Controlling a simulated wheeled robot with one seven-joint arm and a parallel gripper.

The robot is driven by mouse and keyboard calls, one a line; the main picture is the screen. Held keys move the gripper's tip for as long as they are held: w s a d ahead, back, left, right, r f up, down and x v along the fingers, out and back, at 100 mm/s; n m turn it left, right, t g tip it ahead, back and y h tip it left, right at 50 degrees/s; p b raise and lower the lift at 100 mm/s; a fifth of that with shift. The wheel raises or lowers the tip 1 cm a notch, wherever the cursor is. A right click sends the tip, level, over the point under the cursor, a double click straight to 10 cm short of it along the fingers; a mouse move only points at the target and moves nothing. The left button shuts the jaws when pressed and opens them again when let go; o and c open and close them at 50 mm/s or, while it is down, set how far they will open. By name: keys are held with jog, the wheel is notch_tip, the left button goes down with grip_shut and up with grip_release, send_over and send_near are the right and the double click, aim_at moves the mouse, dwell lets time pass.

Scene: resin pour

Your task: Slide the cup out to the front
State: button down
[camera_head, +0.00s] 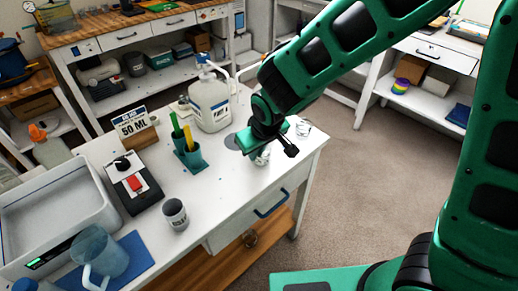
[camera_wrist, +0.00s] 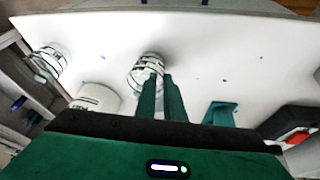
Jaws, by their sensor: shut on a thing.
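A small clear cup with dark markings (camera_head: 263,158) stands near the right end of the white table (camera_head: 235,200), mostly hidden under my gripper (camera_head: 259,148) in the head view. In the wrist view, the same cup (camera_wrist: 147,68) is at the tips of the two green fingers of my gripper (camera_wrist: 161,84). My gripper is shut on this cup, which looks upright. A second clear cup (camera_head: 303,128) stands by the table's right edge; it also shows at the left in the wrist view (camera_wrist: 48,62). A grey cup with a printed label (camera_head: 175,213) stands near the front edge.
A white pump jug (camera_head: 212,103) stands behind my gripper. The tabletop in front of the held cup is clear.

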jog(key=shift+s+d, duration=0.35)
jog(key=shift+s, duration=0.05)
jog(key=c, duration=1.8)
grip_release()
jog(key=shift+d, duration=0.15)
jog(key=shift+o, duration=0.2)
jog(key=v, duration=1)
jog(key=shift+r, duration=0.3)
jog(key=shift+s, duration=0.1)
